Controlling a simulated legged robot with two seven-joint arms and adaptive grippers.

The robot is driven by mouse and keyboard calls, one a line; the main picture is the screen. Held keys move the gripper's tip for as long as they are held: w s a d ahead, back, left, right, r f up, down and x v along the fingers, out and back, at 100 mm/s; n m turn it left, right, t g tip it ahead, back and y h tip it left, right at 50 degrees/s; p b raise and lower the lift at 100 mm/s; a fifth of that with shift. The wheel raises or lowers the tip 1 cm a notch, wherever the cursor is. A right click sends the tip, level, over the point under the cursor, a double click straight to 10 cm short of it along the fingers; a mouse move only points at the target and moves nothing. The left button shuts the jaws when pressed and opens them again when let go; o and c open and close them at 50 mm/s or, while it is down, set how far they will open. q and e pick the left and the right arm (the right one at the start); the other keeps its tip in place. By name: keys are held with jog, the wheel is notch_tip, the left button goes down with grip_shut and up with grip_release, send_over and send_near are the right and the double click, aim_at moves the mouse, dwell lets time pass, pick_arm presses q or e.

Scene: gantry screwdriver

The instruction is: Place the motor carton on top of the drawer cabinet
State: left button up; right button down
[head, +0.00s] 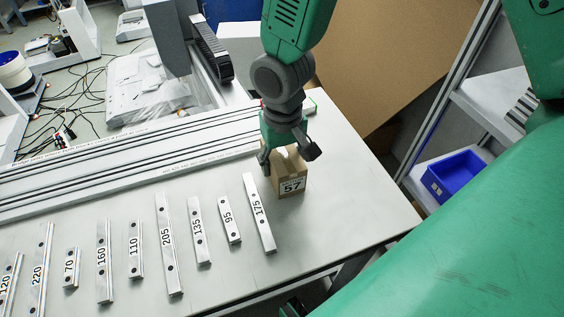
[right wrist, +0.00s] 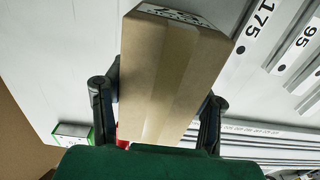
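The motor carton (head: 291,183) is a small brown box marked 57. It stands upright on the grey table near its right end. My right gripper (head: 288,154) reaches down over it from above, with its dark fingers spread on either side of the box. The right wrist view shows the carton (right wrist: 165,75) between the two fingers (right wrist: 157,103). The fingers look wide apart and close to its sides; firm contact is not visible. My left gripper is not in view. I cannot make out a drawer cabinet.
Several numbered metal bars, such as the 175 bar (head: 258,212), lie left of the carton. A long grooved rail (head: 130,158) runs behind them. A blue bin (head: 455,176) sits on a shelf at the right. The table's front right corner is clear.

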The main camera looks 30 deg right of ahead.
aim_at(279, 151)
jog(key=shift+r, duration=0.1)
jog(key=shift+w+r, duration=0.1)
jog(key=shift+r, duration=0.2)
notch_tip(279, 151, up, 8)
jog(key=p, duration=0.2)
jog(key=shift+r+p, duration=0.1)
jog(key=shift+p, duration=0.3)
jog(key=f+n, duration=0.1)
jog(key=f, duration=0.1)
jog(key=f+n, duration=0.1)
jog(key=f, duration=0.3)
jog(key=shift+w+a+f+n, duration=0.1)
jog(key=shift+w+a+n, duration=0.1)
jog(key=shift+w+n, duration=0.15)
